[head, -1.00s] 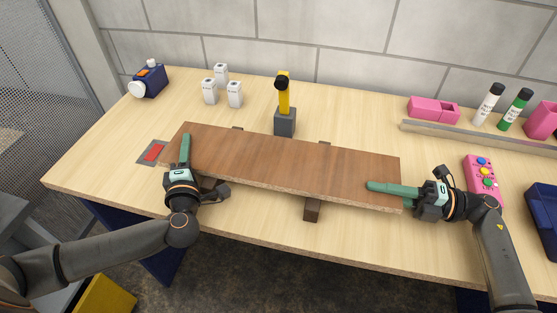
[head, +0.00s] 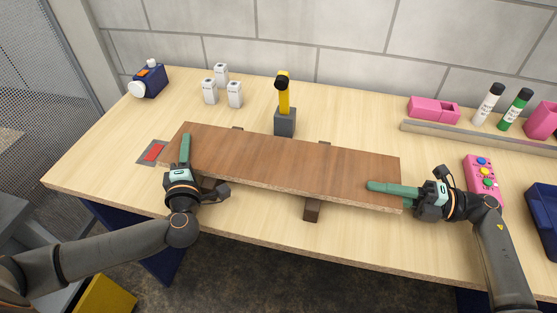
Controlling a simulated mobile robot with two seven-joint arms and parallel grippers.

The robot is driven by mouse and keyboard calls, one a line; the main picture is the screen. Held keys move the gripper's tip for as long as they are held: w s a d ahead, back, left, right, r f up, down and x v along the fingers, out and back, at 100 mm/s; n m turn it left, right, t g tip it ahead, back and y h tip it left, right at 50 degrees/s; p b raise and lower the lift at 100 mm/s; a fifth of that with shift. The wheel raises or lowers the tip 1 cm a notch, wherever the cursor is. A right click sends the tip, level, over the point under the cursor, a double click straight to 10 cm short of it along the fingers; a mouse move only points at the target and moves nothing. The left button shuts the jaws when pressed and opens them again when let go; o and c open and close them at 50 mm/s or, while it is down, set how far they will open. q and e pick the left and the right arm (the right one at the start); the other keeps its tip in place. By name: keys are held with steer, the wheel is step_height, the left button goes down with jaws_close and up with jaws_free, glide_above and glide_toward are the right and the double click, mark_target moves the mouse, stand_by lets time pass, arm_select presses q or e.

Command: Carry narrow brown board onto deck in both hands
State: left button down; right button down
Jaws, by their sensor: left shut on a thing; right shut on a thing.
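The narrow brown board (head: 285,160) lies level across the front middle of the table in the head view. Dark brown supports show under it, one at its front edge (head: 312,209); whether the board touches them I cannot tell. My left gripper (head: 186,155) is shut on the board near its left end, one finger showing on top. My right gripper (head: 385,189) is shut on the board at its right end, with a finger lying over the top face. The lower fingers are mostly hidden. I cannot tell which thing is the deck.
A red patch on a grey plate (head: 154,152) lies left of the board. A yellow-and-black tool in a grey block (head: 285,121) stands just behind it. Several white bottles, a blue container (head: 149,80), a pink button box (head: 481,173) and a grey rail (head: 470,136) are around.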

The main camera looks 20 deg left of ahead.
arm_select(q)
steer(key=shift+r, duration=0.2)
arm_select(e)
steer(key=shift+r, duration=0.2)
